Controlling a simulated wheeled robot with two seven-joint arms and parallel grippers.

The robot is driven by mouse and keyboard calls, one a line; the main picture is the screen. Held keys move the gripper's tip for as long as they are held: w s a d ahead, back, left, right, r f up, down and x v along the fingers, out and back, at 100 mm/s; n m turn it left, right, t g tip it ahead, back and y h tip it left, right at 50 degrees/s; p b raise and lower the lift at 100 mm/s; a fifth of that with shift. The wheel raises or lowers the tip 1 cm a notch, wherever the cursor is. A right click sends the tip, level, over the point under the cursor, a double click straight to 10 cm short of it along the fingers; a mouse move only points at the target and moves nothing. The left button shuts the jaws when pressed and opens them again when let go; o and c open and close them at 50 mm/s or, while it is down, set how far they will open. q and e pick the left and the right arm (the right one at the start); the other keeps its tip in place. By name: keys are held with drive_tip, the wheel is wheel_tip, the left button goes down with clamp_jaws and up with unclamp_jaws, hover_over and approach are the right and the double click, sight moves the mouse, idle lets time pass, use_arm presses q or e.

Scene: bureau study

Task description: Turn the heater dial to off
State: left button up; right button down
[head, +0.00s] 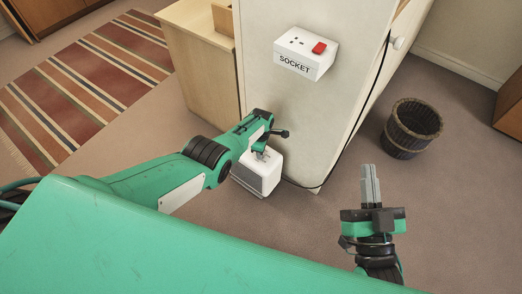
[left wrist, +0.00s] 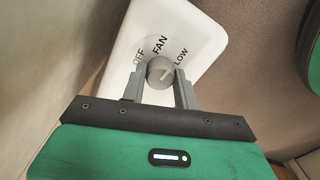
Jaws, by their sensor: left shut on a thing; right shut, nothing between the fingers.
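The heater (head: 258,175) is a small white box on the floor against the white cabinet side. In the left wrist view its top face (left wrist: 190,25) carries the words OFF, FAN and LOW around a round grey dial (left wrist: 160,70). A short pale mark shows on the dial, but I cannot tell surely which word it points at. My left gripper (left wrist: 160,88) has its two fingers closed on the dial, one on each side. In the head view this gripper (head: 261,150) hides the dial. My right gripper (head: 371,184) is shut and empty, away to the right.
A white socket (head: 300,62) with a red switch (head: 319,47) is on the cabinet side (head: 290,110). A black cable (head: 352,135) runs down to the floor near the heater. A dark slatted bin (head: 412,128) stands right. A striped rug (head: 85,85) lies left.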

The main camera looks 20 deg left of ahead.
use_arm(q)
drive_tip(key=shift+a+n, duration=0.15)
drive_tip(key=shift+n, duration=0.45)
drive_tip(key=o, duration=1)
drive_tip(key=shift+c, duration=0.2)
drive_tip(key=shift+r, duration=0.1)
